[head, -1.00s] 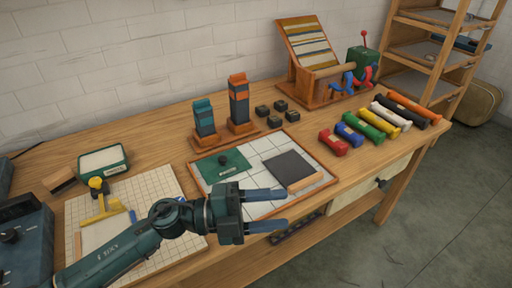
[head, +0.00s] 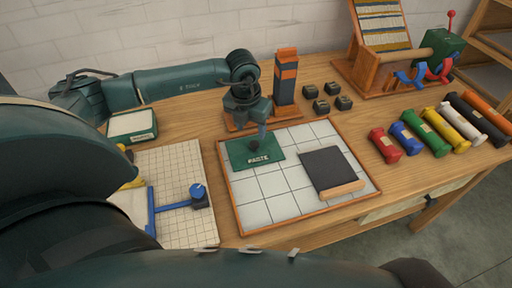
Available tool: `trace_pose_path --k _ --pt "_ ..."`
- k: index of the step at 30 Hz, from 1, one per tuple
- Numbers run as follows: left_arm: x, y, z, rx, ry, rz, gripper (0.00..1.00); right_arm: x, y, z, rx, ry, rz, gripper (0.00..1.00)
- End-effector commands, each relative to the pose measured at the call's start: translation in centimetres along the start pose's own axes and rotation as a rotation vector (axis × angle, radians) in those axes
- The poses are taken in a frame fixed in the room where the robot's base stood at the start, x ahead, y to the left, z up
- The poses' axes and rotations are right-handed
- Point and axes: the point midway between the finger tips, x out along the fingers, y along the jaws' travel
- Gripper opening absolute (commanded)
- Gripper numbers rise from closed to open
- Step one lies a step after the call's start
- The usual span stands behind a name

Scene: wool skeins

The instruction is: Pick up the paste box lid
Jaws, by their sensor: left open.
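The paste box lid (head: 268,157) is a flat green plate with a dark knob and the word PASTE on it. It lies on the back left of the white tiled board (head: 283,207). My left gripper (head: 260,138) is open and points down over the lid, with its fingers close to the knob. I cannot tell whether the fingers touch the knob. An open green box with a white top surface (head: 130,124) stands to the left, beyond the gridded mat. My right gripper is not in view.
A dark square with a wooden strip (head: 325,169) lies on the board's right. An orange-topped tower (head: 286,78) stands close behind my left gripper. A blue tool (head: 174,206) lies on the gridded mat (head: 183,167). Small dark blocks and coloured skeins (head: 432,132) are to the right.

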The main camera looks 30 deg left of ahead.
Motion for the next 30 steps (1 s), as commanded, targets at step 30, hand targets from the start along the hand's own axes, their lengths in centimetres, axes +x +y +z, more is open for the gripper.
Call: trace_pose_path --k 30 --pt "6.9 -0.4 0.1 0.001 -0.001 -0.003 0.39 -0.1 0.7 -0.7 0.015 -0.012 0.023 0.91"
